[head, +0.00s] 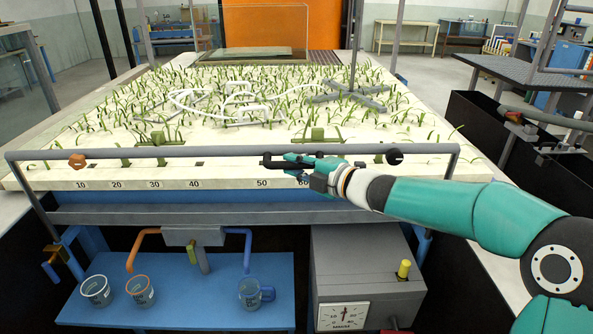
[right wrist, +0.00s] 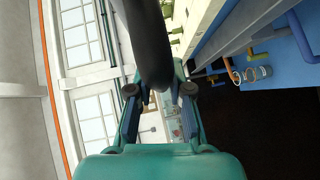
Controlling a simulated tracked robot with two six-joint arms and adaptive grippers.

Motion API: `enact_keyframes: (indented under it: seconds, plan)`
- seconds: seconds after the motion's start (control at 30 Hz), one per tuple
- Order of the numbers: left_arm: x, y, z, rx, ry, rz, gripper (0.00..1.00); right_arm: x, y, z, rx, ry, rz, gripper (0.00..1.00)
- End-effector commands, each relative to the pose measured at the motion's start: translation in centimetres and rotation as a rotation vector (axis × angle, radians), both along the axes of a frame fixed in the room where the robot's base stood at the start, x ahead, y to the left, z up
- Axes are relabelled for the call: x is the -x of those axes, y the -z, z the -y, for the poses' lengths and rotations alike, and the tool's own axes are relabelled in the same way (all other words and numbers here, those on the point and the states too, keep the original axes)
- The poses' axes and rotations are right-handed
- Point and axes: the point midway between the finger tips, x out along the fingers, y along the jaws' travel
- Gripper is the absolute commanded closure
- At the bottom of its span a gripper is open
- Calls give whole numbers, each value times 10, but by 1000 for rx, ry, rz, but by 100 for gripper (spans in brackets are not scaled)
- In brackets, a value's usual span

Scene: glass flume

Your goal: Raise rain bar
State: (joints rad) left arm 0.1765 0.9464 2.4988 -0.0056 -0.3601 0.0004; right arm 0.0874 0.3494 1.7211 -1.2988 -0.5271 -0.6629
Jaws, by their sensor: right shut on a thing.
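The rain bar looks to be the long grey bar (head: 180,151) running level across the front of the planted bed, with a leg bent down at each end. The fingers hide part of the bar in the head view. My left gripper is not in view.
Behind the bar lies a pale bed (head: 215,140) with grass tufts and a numbered front edge. Below are a blue shelf (head: 200,300) with cups (head: 140,290), bent pipes, and a grey box with a dial (head: 342,316). A dark trough (head: 480,125) stands at right.

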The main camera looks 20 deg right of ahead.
Motion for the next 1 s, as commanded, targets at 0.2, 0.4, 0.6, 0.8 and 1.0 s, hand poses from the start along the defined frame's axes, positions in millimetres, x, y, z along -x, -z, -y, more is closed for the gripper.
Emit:
enact_keyframes:
  seconds: [0.2, 0.4, 0.6, 0.8, 1.0]
  plan:
    - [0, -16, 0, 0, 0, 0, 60, 0, -20, 0, -2, -1, 3, 100]
    - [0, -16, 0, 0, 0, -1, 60, 0, -20, 0, 0, 0, 1, 100]
    - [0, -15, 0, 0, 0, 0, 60, 0, -19, 0, 0, 0, 0, 77]
    - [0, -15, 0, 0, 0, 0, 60, 0, -18, 0, 0, 0, -1, 55]
    - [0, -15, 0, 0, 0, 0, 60, 0, -18, 0, 0, 0, -1, 55]
